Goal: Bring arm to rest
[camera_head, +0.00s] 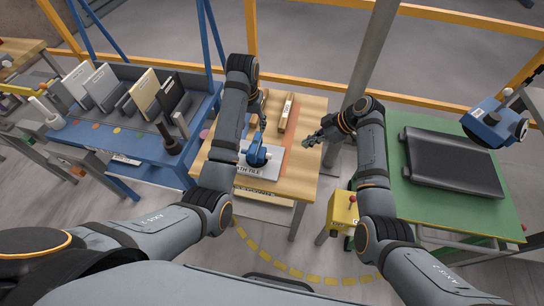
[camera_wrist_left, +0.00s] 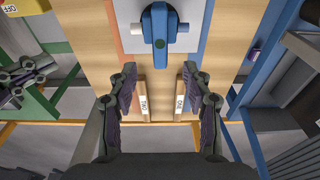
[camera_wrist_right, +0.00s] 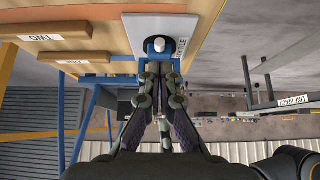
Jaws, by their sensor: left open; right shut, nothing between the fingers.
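A blue handled tool (camera_head: 257,152) stands on a pale tile (camera_head: 243,171) on the wooden table (camera_head: 308,165). The tool (camera_wrist_left: 159,28) and tile also show at the top of the left wrist view. Two wooden bars lie behind them, marked TWO (camera_wrist_left: 143,88) and ONE (camera_wrist_left: 179,88). My left gripper (camera_head: 263,106) is above the table near the bars; its fingers (camera_wrist_left: 159,72) are open and empty. My right gripper (camera_head: 311,141) is over the table's right edge, shut and empty, apart from the tool. Its closed fingers (camera_wrist_right: 158,70) partly hide the tool in the right wrist view.
A blue bench (camera_head: 90,135) with several upright slabs stands at the left. A green table (camera_head: 415,205) with a black tray (camera_head: 450,160) stands at the right, with a blue device (camera_head: 495,122) beside it. A yellow box (camera_head: 342,212) and a grey post (camera_head: 374,55) are near my right arm.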

